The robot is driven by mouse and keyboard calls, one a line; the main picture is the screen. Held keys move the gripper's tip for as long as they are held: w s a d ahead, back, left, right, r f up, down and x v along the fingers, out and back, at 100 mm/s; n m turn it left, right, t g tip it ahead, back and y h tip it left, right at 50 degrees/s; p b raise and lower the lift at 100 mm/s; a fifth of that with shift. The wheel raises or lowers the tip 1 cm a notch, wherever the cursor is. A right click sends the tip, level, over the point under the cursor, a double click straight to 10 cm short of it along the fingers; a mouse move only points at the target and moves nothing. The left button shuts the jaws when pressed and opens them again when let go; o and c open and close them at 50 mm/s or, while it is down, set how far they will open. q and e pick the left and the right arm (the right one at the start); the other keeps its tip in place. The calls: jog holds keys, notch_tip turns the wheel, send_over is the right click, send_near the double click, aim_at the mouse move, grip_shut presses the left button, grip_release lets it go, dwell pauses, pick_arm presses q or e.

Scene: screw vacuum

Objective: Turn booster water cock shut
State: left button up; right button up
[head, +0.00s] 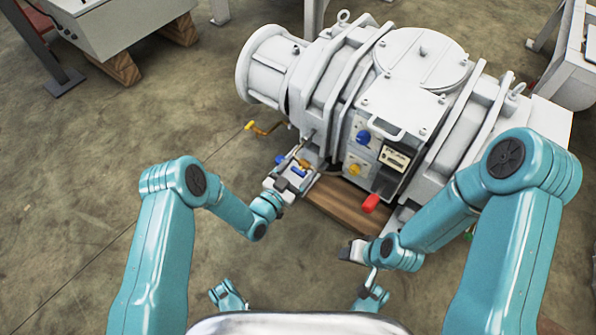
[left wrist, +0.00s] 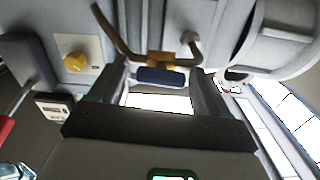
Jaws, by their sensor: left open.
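The water cock has a brass body (left wrist: 160,58) and a short blue handle (left wrist: 160,76), seen in the left wrist view. The blue handle lies crosswise in front of the gap between the fingers of my left gripper (left wrist: 163,88). My left gripper (head: 303,166) is open. I cannot tell whether a finger touches the handle. In the head view, the gripper is at the lower front of the grey vacuum booster (head: 310,80), with small blue and brass parts around it that partly hide each other. My right gripper (head: 355,251) is low at centre; its jaw opening is unclear.
The booster's panel has a blue knob (head: 363,137), a yellow knob (head: 354,169) and a red handle (head: 371,203). A yellow-ended lever (head: 260,128) sticks out left of the booster. A wooden pallet (head: 345,205) lies beneath.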

pick_arm(q)
jog(key=c, duration=1)
jog(key=shift+o, duration=0.2)
jog(key=shift+m, duration=0.3)
jog(key=m, duration=0.3)
jog(key=shift+s, duration=0.15)
jog(key=m, duration=0.5)
jog(key=shift+d+f, duration=0.15)
jog(key=m, duration=0.4)
jog(key=shift+s+f, duration=0.1)
jog(key=shift+f, duration=0.05)
jog(key=shift+f+m, duration=0.1)
jog(key=shift+m, duration=2)
